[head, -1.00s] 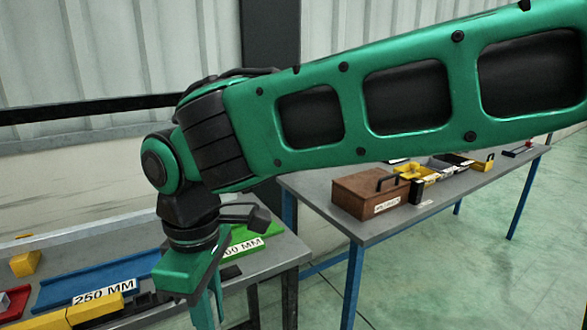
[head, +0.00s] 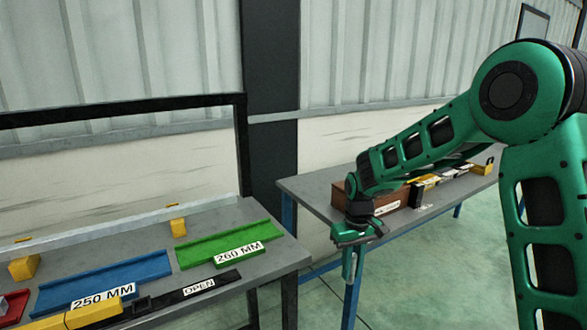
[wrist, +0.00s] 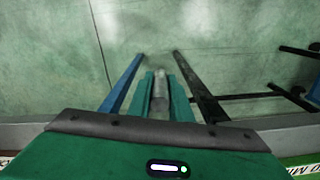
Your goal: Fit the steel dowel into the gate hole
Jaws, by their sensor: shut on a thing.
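My gripper (head: 350,272) hangs fingers-down in the head view, in front of the left end of the right-hand table. In the wrist view my gripper (wrist: 160,84) is shut on a grey cylinder, the steel dowel (wrist: 160,98), which lies between its two green fingers. A black bar labelled OPEN (head: 190,290) lies along the front of the left table. No gate hole can be made out in either view.
The left table (head: 150,238) bears a blue 250 MM tray (head: 100,283), a green 260 MM tray (head: 225,243) and yellow blocks (head: 25,267). The right table (head: 315,190) bears a brown box (head: 338,196) and yellow bins. Open floor (head: 430,275) lies in front.

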